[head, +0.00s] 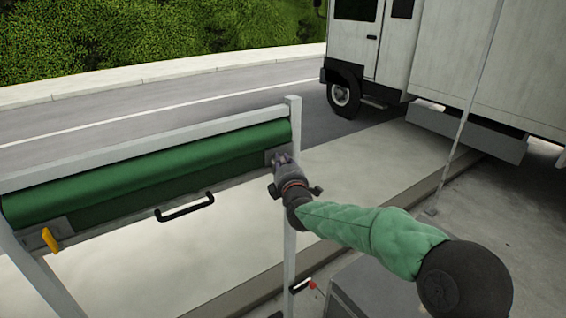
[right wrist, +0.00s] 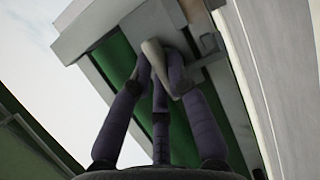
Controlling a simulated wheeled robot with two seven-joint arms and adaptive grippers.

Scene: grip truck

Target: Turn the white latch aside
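The white latch (right wrist: 152,48) is a small pale bar at the right end of the green roll's frame, seen in the right wrist view. My right gripper (right wrist: 160,75) has its purple fingers drawn together around the latch, which shows between the fingertips. In the head view my right gripper (head: 281,161) is at the grey end plate by the right post and hides the latch. My left gripper is in neither view.
The green roll (head: 150,175) hangs in a grey frame with a black handle (head: 185,207) below and a yellow latch (head: 49,240) at the left end. A white truck (head: 390,45) stands behind. A red-tipped lever (head: 312,285) is low on the right post.

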